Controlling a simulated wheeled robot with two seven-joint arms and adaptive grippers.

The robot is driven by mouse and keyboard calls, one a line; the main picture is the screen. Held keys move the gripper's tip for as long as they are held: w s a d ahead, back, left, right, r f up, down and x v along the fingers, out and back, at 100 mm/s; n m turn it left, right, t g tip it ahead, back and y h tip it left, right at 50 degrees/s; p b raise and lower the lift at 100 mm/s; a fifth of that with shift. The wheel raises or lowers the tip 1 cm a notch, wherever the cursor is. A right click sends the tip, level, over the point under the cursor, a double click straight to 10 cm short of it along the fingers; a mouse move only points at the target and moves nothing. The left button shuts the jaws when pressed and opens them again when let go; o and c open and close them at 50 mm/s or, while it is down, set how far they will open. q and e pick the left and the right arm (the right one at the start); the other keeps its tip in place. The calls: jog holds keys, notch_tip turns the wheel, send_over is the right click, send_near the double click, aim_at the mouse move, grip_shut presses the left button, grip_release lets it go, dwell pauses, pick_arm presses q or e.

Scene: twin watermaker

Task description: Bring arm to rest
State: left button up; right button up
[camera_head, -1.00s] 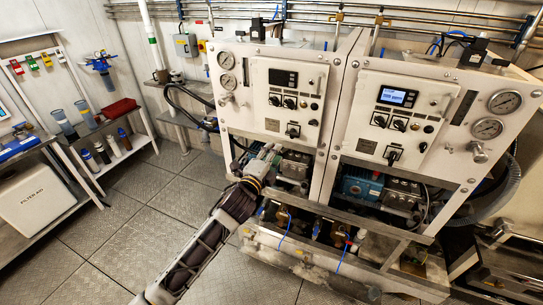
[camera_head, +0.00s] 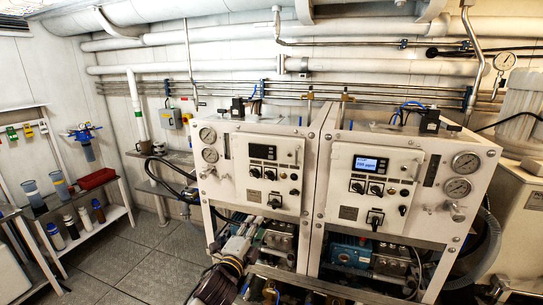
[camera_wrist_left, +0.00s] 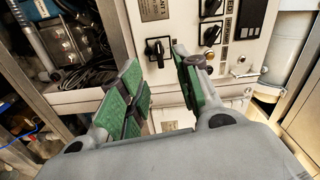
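My left gripper (camera_head: 243,236) shows low in the head view, in front of the lower opening of the left watermaker unit (camera_head: 228,175). In the left wrist view its two fingers with green pads (camera_wrist_left: 158,90) stand apart with nothing between them. Beyond them is a white panel with a black rotary switch (camera_wrist_left: 157,49); I cannot tell whether a finger touches it. The right watermaker unit (camera_head: 333,208) has a lit screen (camera_head: 370,164); the left unit's screen (camera_head: 262,151) is dark. My right gripper is not in view.
A shelf (camera_head: 88,232) with bottles and a red tray (camera_head: 97,179) stands at the left wall. The floor (camera_head: 140,262) between shelf and units is clear. Pipes (camera_head: 200,66) run along the back wall. Hoses and gauges flank the units.

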pick_arm(q)
jog(key=w+a+f+n+g+y, duration=0.1)
jog(key=w+a+f+n, duration=0.15)
jog(key=f, duration=0.65)
jog(key=w+a+f+n+g, duration=0.1)
jog(key=a+f+n+g, duration=0.2)
jog(key=f, duration=0.6)
jog(key=w+a+f+n+y, duration=0.1)
jog(key=a+f+n, duration=0.25)
jog(key=f, duration=0.55)
jog(key=s+a+f+n+g+y, duration=0.15)
jog(key=s+a+f, duration=0.35)
jog(key=f, duration=0.6)
jog(key=s+a+f+n+g+y, duration=0.1)
jog(key=s+a+f+n+g, duration=0.25)
jog(key=f, duration=0.85)
jog(key=s+a+f+n+g+y, duration=0.1)
jog(key=s+a+f+g, duration=0.15)
jog(key=s+f, duration=0.8)
jog(key=s+a+f+n+g, duration=0.1)
jog(key=s+a+f, duration=0.3)
jog(key=s+f, duration=0.7)
jog(key=s+d+f+g, duration=0.1)
jog(key=s+g, duration=0.1)
jog(key=s, duration=1.3)
jog(key=s+d+f+n+g, duration=0.1)
jog(key=s+d+f+g, duration=0.1)
jog(key=s, duration=1.3)
jog(key=shift+s+d, duration=0.15)
jog(key=shift+s, duration=0.25)
